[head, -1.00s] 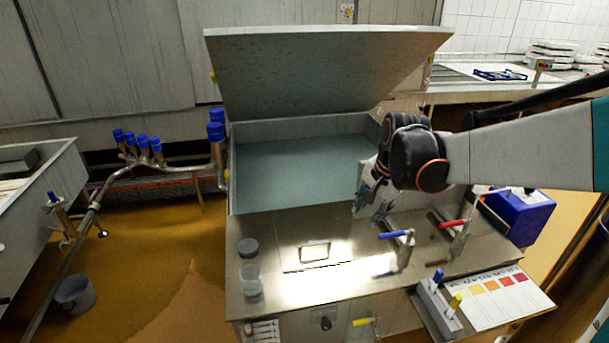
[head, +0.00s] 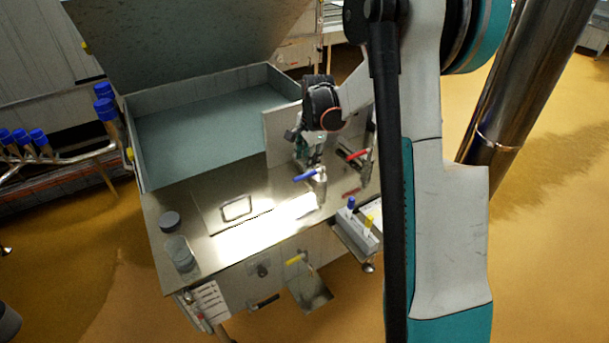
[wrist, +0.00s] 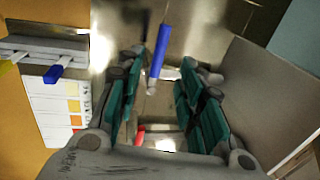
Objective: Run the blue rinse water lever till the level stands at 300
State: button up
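The blue lever (head: 306,176) stands on a metal tap on the bench top. It also shows in the wrist view (wrist: 160,50), between and just beyond the teal fingertips. My gripper (head: 309,158) is open close behind the blue lever, with a wide gap between its fingers; I cannot tell if it touches. The red lever (head: 357,154) is on a second tap to the right and shows low in the wrist view (wrist: 140,136). A clear jar (head: 180,254) stands at the front left of the bench. Its level and marks are too small to read.
A basin (head: 215,125) of greyish-blue liquid under a raised lid lies behind the bench top. A dark round cap (head: 170,222) is near the jar. A holder (head: 357,232) with blue- and yellow-topped items sits at the right edge. A yellow handle (head: 296,260) is on the front.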

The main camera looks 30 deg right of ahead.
aim_at(304, 175)
jog(key=f, duration=0.2)
jog(key=w+f+b, duration=0.1)
jog(key=f, duration=0.2)
jog(key=f+b, duration=0.1)
jog(key=f, duration=0.1)
jog(key=shift+w+f, duration=0.3)
jog(key=shift+f, duration=0.05)
grip_shut()
